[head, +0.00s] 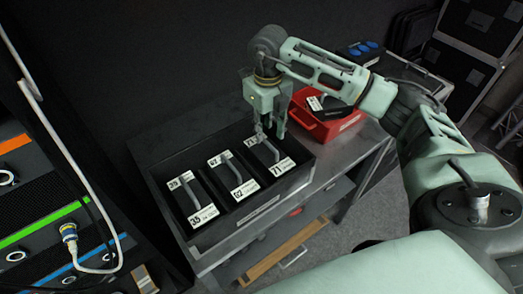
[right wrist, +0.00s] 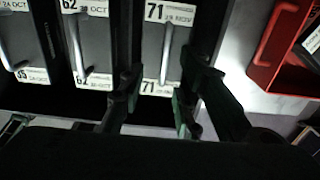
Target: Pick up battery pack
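Three grey battery packs stand side by side in a black tray (head: 165,190), each with a bar handle and white labels. They read 35 (head: 203,205), 62 (head: 233,181) and 71 (head: 267,158); the date on the first is too small to read surely. My right gripper (head: 268,131) points down over the far end of pack 71. In the right wrist view, its open fingers (right wrist: 163,78) are either side of that pack's handle (right wrist: 166,52). No grip on the handle shows. My left gripper is out of view.
A red bin (head: 325,128) with a dark labelled item in it stands right of the tray on the grey bench. A rack with a white cable (head: 68,165) is at the left. Dark cases (head: 470,50) stand at the back right.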

